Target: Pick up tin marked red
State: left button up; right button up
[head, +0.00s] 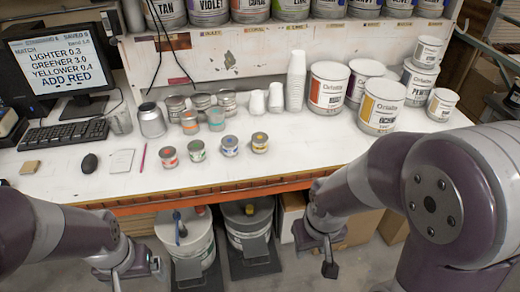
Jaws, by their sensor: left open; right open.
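A small tin with a red label (168,156) stands upright on the white bench, leftmost in the front row of small tins. Beside it to the right stand tins with a green label (197,150), a blue label (229,146) and a yellow-orange label (260,143). The lettering on them is too small to read. My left gripper (117,280) is open and empty at the bottom left, in front of the bench edge. My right gripper (329,266) is open and empty in front of the bench, right of centre. Both are well apart from the tins.
A monitor (62,62) reading "ADD RED", a keyboard (64,134) and a mouse (90,163) stand at left. Behind the front tins are more tins (189,122) and white cups (296,82); large paint cans (328,90) stand at right. The front strip of bench is mostly clear.

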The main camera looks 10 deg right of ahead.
aim_at(167, 154)
jog(key=i+j+z, duration=0.1)
jog(key=i+z, duration=0.15)
jog(key=i, duration=0.3)
jog(key=i+j+z, duration=0.2)
jog(key=i, duration=0.35)
